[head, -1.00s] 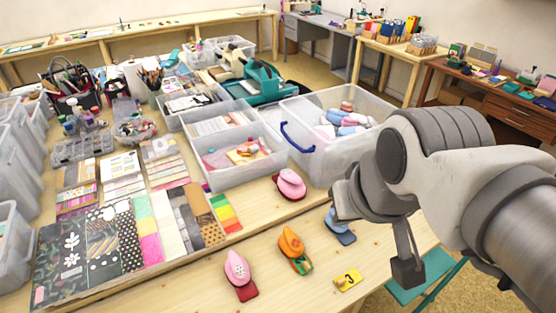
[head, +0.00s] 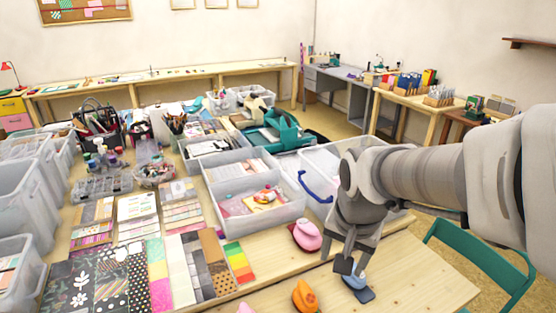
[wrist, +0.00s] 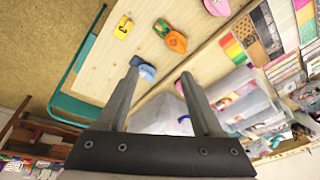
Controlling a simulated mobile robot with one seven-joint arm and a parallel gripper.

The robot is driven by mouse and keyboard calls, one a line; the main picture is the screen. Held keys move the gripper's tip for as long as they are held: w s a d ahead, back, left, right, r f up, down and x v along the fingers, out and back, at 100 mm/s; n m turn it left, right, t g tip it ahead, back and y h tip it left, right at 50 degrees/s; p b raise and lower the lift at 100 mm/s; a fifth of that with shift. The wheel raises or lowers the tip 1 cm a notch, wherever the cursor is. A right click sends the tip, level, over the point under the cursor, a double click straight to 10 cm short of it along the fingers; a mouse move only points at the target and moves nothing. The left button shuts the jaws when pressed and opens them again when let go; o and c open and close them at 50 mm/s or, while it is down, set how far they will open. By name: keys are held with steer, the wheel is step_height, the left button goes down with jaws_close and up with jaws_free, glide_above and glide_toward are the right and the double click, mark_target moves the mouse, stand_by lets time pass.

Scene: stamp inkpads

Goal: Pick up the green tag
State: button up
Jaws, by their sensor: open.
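I cannot make out a green tag in either view. My gripper (head: 345,268) hangs over the front right of the wooden table, open and empty; the wrist view shows its two spread fingers (wrist: 160,75). A blue craft punch (head: 357,292) lies close to the fingertips in the head view. In the wrist view the blue punch (wrist: 148,72) shows by the left fingertip, partly hidden by it.
A pink punch (head: 306,237) lies left of my gripper. Clear plastic bins (head: 270,215) and patterned paper sheets (head: 110,280) crowd the table's middle and left. A teal chair (head: 485,262) stands at the right. Bare wood (head: 420,270) lies right of the blue punch.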

steer(key=w+f+m+g, duration=0.1)
steer(key=w+f+m, duration=0.1)
steer(key=f, duration=0.7)
steer(key=w+f+m+g+b, duration=0.1)
steer(key=w+f+m, duration=0.1)
steer(key=f, duration=0.7)
steer(key=w+f+m+g+b, duration=0.1)
steer(key=w+f+m, duration=0.2)
steer(key=f, duration=0.6)
steer(key=shift+a+f, duration=0.1)
steer(key=shift+f, duration=0.3)
steer(key=shift+d+f+b, duration=0.2)
steer(key=shift+f+b, duration=0.05)
steer(key=shift+f, duration=1.05)
steer(key=shift+d+f+b, duration=0.15)
steer(key=shift+f+b, duration=0.1)
steer(key=shift+f, duration=1.05)
jaws_close()
steer(key=shift+r, duration=0.1)
steer(key=shift+s, duration=0.1)
